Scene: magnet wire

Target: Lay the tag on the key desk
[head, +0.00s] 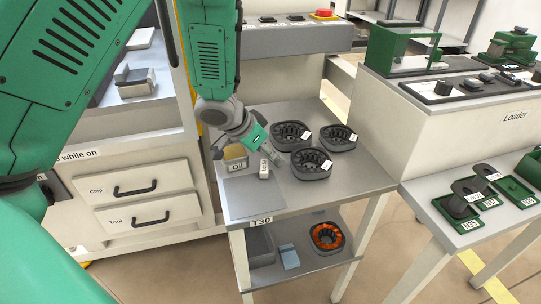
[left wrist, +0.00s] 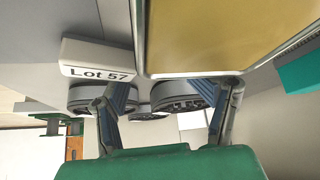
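The tag is a small white block marked "Lot 57" (head: 264,170). It stands on the grey table marked T30 (head: 335,190), beside the yellow-topped Oil box (head: 236,160). In the left wrist view the tag (left wrist: 96,60) shows at upper left, next to the large yellow face of the Oil box (left wrist: 220,35). My left gripper (head: 276,153) is just above the tag, between it and the dark ring-shaped parts. In its wrist view the fingers (left wrist: 168,100) are apart with nothing held between them. No surface is labelled as the key desk. My right gripper is out of view.
Several dark slotted rings (head: 312,163) with white labels stand close to my gripper. A flat grey plate (head: 240,197) lies at the table's front left. The Loader console (head: 470,105) with black knobs and a bench of green trays (head: 458,215) stand at right.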

